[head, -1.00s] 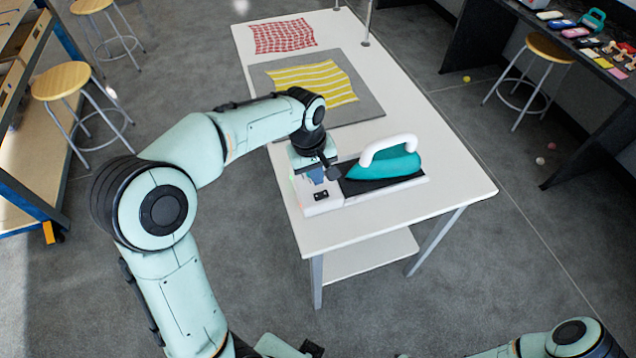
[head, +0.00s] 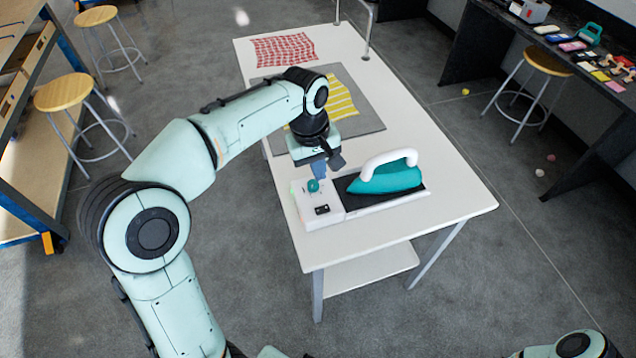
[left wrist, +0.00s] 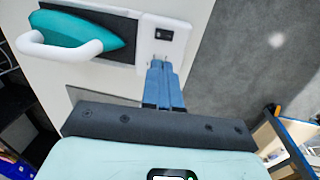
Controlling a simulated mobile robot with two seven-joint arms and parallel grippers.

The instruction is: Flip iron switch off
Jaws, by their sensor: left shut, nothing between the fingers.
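A teal iron with a white handle (head: 397,168) rests on the black pad of a white base (head: 335,218) near the table's front; the iron (left wrist: 90,38) also shows in the left wrist view. A small black switch (head: 322,210) is set in the base's left end, and it shows in the left wrist view (left wrist: 164,34). I cannot tell its position. A round teal knob (head: 313,185) stands behind it. My left gripper (head: 317,173), with blue fingers, is shut and empty above the base's back edge, apart from the switch. My right gripper is out of view.
The white table (head: 440,192) has free room right of the iron. A grey mat (head: 368,122) with a yellow striped cloth (head: 341,98) and a red checked cloth (head: 283,50) lie farther back. Stools (head: 68,86) stand at the left.

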